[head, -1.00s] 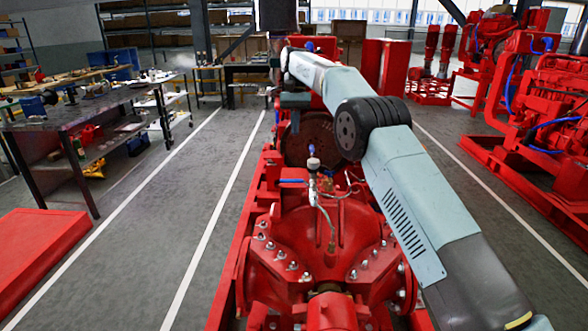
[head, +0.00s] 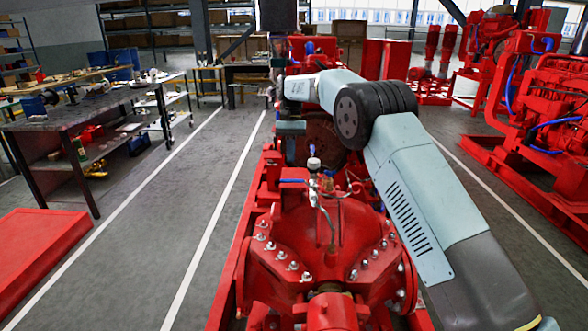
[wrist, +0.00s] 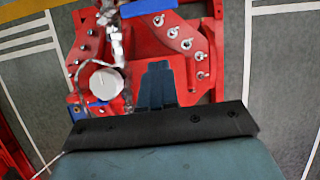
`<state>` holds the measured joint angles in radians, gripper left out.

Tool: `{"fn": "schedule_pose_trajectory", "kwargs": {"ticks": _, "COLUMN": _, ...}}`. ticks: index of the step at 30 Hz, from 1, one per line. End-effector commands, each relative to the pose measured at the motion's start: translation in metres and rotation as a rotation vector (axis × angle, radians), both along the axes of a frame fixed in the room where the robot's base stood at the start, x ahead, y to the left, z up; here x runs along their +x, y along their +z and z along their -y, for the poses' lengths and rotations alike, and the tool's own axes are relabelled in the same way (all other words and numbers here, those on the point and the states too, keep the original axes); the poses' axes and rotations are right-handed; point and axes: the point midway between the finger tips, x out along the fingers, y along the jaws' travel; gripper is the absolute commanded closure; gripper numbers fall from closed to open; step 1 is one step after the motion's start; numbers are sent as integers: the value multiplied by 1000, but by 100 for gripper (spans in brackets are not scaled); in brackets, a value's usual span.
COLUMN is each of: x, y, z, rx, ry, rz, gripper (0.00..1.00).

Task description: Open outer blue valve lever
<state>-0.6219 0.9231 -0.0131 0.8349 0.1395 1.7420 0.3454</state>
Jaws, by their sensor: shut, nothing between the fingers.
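A blue valve lever (head: 292,181) sticks out to the left from the metal fitting on top of the red pump. It also shows at the top edge of the wrist view (wrist: 148,8). A second, smaller blue part (wrist: 100,104) shows beside the round gauge in the wrist view, partly hidden by my gripper's dark bar. The white-faced gauge (wrist: 107,83) stands on the fitting and also shows in the head view (head: 313,163). My gripper (wrist: 158,66) is shut and empty, with its teal fingers together to the right of the gauge, apart from the top lever. Which lever is outer is unclear.
The red pump casing (head: 322,245) with several bolts lies below. A thin hose (head: 330,222) runs down from the fitting. A workbench (head: 75,118) stands at the left and red engines (head: 550,110) at the right.

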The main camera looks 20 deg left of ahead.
Motion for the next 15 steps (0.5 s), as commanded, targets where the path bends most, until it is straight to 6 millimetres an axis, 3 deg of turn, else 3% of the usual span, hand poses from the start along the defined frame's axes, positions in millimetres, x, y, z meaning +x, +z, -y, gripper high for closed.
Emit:
{"fn": "schedule_pose_trajectory", "kwargs": {"ticks": 5, "x": -12, "y": -27, "z": 3, "rx": -3, "ry": 1, "rz": -2, "gripper": 100}}
{"fn": "schedule_pose_trajectory", "kwargs": {"ticks": 15, "x": -41, "y": -25, "z": 12, "rx": -1, "ry": 0, "rz": 0, "gripper": 100}}
